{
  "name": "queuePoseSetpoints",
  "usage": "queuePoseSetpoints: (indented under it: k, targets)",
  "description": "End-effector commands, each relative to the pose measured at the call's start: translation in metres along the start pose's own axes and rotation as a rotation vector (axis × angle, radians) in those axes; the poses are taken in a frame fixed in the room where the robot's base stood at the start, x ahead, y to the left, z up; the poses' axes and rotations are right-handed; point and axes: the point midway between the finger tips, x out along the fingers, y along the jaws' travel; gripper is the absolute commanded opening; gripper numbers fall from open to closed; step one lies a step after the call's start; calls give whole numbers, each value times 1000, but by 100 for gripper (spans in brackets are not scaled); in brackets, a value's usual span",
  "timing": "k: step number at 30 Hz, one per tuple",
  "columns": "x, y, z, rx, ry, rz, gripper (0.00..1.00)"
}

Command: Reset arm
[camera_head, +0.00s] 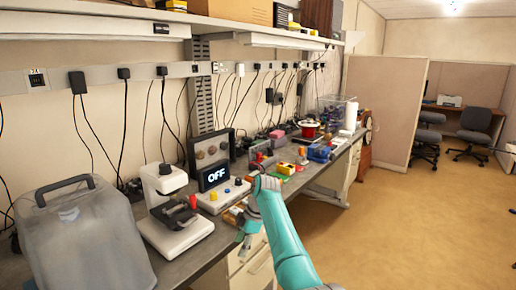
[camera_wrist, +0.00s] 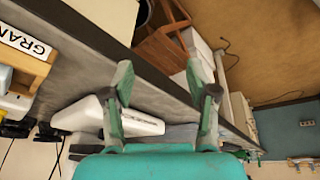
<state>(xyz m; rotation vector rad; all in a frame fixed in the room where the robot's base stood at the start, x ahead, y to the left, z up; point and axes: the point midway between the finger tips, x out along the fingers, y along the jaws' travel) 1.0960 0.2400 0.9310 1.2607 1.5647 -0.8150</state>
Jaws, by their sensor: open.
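My teal arm reaches up from the bottom of the head view to the front edge of the workbench (camera_head: 182,267). In the wrist view my gripper (camera_wrist: 160,76) is open, its two green-grey fingers well apart with nothing held between them. In the head view the end of the arm is small and overlaps the bench edge, so its fingers are hard to make out. In the wrist view the grey bench edge runs diagonally behind the fingers, and a white rounded object (camera_wrist: 142,122) lies behind the left finger.
A sign reading GRAN (camera_wrist: 22,42) shows in the wrist view. Open floor (camera_head: 410,210) lies right of the bench.

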Motion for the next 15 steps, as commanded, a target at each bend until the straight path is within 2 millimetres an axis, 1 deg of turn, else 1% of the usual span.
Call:
queuePoseSetpoints:
  k: [1, 3, 8, 9, 12, 15]
  targets:
    - [23, -6, 13, 33, -6, 15, 58]
    - [49, -11, 28, 79, -13, 48, 58]
    - [108, -29, 63, 187, -28, 124, 58]
    - [122, -35, 71, 214, -31, 144, 58]
    - [156, -53, 91, 282, -37, 194, 58]
    - [186, -73, 110, 348, -41, 245, 58]
